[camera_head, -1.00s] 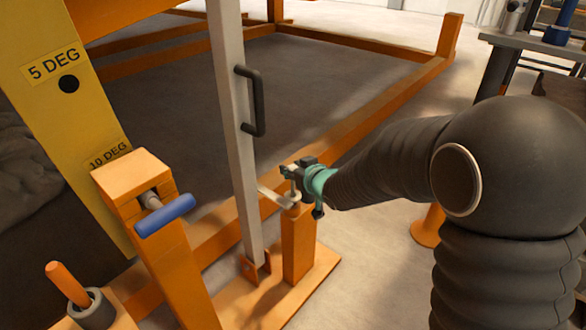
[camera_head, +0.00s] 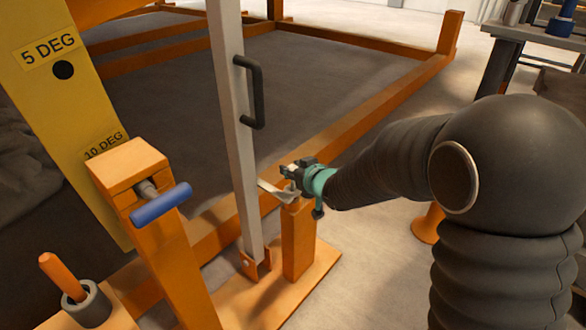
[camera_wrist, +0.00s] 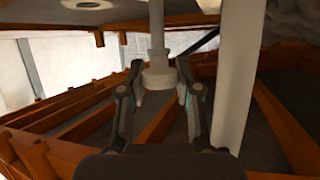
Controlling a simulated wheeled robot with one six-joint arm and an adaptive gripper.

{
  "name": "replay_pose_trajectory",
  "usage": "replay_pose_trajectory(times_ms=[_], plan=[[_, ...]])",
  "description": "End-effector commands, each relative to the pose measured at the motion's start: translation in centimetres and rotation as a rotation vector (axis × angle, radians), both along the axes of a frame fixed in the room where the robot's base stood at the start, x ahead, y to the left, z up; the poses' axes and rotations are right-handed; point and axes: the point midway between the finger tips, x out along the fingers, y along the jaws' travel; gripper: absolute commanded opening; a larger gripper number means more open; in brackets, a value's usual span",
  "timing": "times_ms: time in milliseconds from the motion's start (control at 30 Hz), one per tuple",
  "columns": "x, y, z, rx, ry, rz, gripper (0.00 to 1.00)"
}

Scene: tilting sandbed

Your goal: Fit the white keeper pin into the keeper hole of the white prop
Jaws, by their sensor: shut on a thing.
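The white prop (camera_head: 232,130) is a tall post with a black handle, its foot in an orange bracket (camera_head: 257,262). My gripper (camera_head: 287,174) is just right of the prop, above a short orange post (camera_head: 298,240). In the wrist view my gripper (camera_wrist: 158,98) is shut on the white keeper pin (camera_wrist: 158,72), holding it by its wide collar. The pin's shaft runs up out of the picture there. The prop also shows in the wrist view (camera_wrist: 235,75), right of the pin and apart from it. I cannot make out the keeper hole.
A yellow angle plate (camera_head: 62,110) and an orange post with a blue handle (camera_head: 161,204) stand left. An orange pin (camera_head: 62,275) stands in a grey socket (camera_head: 88,305). Orange sandbed rails lie behind.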

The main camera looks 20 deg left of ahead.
Motion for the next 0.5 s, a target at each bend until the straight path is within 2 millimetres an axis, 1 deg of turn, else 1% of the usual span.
replay_pose_trajectory(times_ms=[500], plan=[[0.0,0.0,-1.2,0.0,0.0,0.0,0.0]])
